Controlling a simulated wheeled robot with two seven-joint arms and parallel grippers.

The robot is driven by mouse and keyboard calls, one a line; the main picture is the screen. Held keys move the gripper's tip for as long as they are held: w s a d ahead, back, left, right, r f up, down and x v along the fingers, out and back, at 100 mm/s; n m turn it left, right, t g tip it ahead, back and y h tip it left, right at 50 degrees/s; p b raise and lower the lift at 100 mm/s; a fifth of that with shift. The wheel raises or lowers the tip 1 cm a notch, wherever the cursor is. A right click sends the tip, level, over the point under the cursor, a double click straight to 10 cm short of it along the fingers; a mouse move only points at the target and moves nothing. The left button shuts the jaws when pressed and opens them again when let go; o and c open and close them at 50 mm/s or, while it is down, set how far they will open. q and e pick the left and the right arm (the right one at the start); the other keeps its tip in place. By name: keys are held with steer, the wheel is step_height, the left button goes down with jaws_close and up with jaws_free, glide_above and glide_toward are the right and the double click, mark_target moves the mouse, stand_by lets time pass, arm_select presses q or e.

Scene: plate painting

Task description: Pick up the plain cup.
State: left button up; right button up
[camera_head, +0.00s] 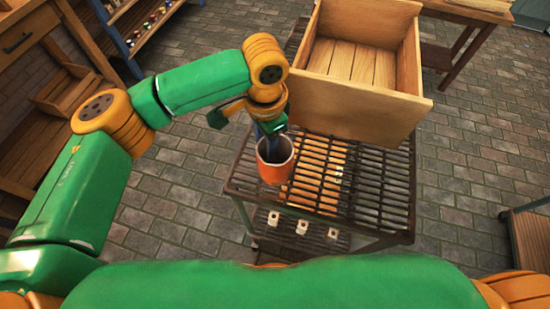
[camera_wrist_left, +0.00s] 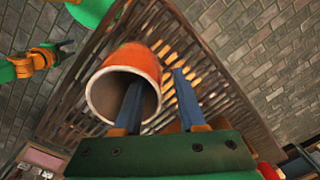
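The plain cup (camera_head: 275,172) is orange outside with a pale inside. In the head view it is at the left side of the slatted metal cart top (camera_head: 383,190), its mouth facing up. My left gripper (camera_head: 271,128) is over the cup with its blue fingers pointing down. In the left wrist view one finger is inside the cup (camera_wrist_left: 138,56) and the other is outside its wall. A gap shows between the outer finger and the wall, so the gripper looks open. My right gripper (camera_wrist_left: 64,50) shows small at the upper left of the wrist view; its opening is unclear.
An open wooden box (camera_head: 357,98) stands at the back of the cart, close behind the cup. Several small pale blocks (camera_head: 302,227) are on the lower shelf. A wooden bench (camera_head: 25,40) is at the left. The cart's right front part is clear.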

arm_select(q)
jaws_close()
steer(key=shift+r, duration=0.1)
stand_by(1.2)
